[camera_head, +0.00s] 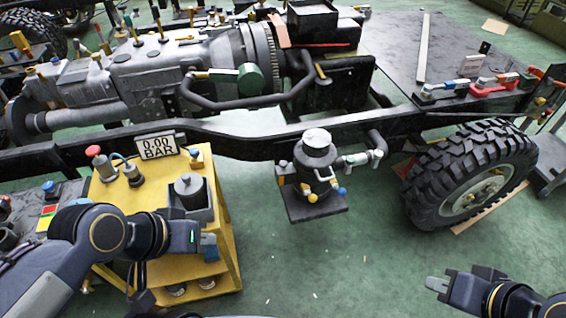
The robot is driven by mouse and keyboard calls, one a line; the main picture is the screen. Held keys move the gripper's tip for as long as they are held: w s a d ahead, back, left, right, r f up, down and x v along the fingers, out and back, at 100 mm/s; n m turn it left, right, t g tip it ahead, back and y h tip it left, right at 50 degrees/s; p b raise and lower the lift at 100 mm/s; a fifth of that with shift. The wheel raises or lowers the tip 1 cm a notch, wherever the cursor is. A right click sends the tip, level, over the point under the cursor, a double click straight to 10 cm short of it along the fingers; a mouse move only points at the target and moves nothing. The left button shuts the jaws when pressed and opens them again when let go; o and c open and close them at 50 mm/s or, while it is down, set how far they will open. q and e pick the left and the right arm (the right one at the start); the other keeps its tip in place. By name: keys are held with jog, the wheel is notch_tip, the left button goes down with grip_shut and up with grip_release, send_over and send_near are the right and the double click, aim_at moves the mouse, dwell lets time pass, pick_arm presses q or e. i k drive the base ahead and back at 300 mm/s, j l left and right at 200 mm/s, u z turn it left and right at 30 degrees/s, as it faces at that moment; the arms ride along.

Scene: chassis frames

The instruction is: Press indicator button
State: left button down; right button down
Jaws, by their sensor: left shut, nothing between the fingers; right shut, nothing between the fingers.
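A gauge display reading "0.00 BAR" (159,146) stands on a yellow cart (118,205). A red-topped knob (93,151) is on the cart left of the display. A blue button (48,187) sits on a dark panel at the left, near a small red, yellow and green panel (47,217). I cannot tell which of these is the indicator button. My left gripper (208,242) is shut and empty in front of the cart's right side, apart from the buttons. My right gripper (438,285) is shut and empty above the floor at the lower right.
A chassis frame (240,142) runs across the middle, with a large tyre (468,172) at the right. A dark canister (190,189) sits in a holder on the cart. A valve unit (317,150) hangs from the frame.

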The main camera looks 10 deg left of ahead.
aim_at(283, 164)
jog(key=i+l+u, duration=0.2)
jog(key=i+u, duration=0.25)
jog(key=i+l+u, duration=0.45)
jog(key=k+j, duration=0.1)
